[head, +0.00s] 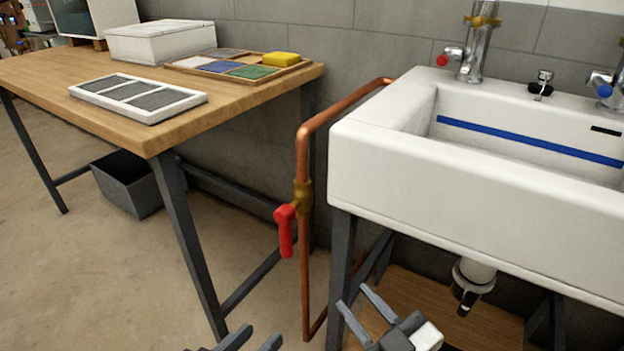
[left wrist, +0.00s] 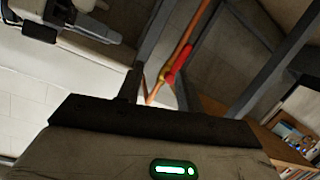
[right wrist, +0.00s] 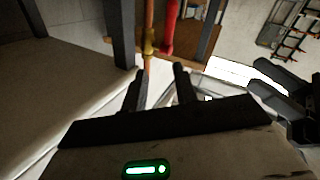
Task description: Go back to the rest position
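My left gripper (head: 254,338) shows only its two finger tips at the bottom edge of the head view. They are apart, with nothing between them. My right gripper (head: 354,298) is to its right, low in front of the sink's left leg, its fingers spread and empty. Its two fingers also stand apart in the right wrist view (right wrist: 158,82). Neither gripper touches the copper pipe (head: 303,255) or its red valve handle (head: 285,230). The handle hangs down beside the pipe. The rest of my left gripper is out of the head view.
A white sink (head: 460,195) stands at the right, its drain trap (head: 472,280) beneath. A wooden workbench (head: 150,132) at the left holds a white grille (head: 138,97), a tray with coloured pads and a white box (head: 160,42). A grey bin (head: 128,185) is under it.

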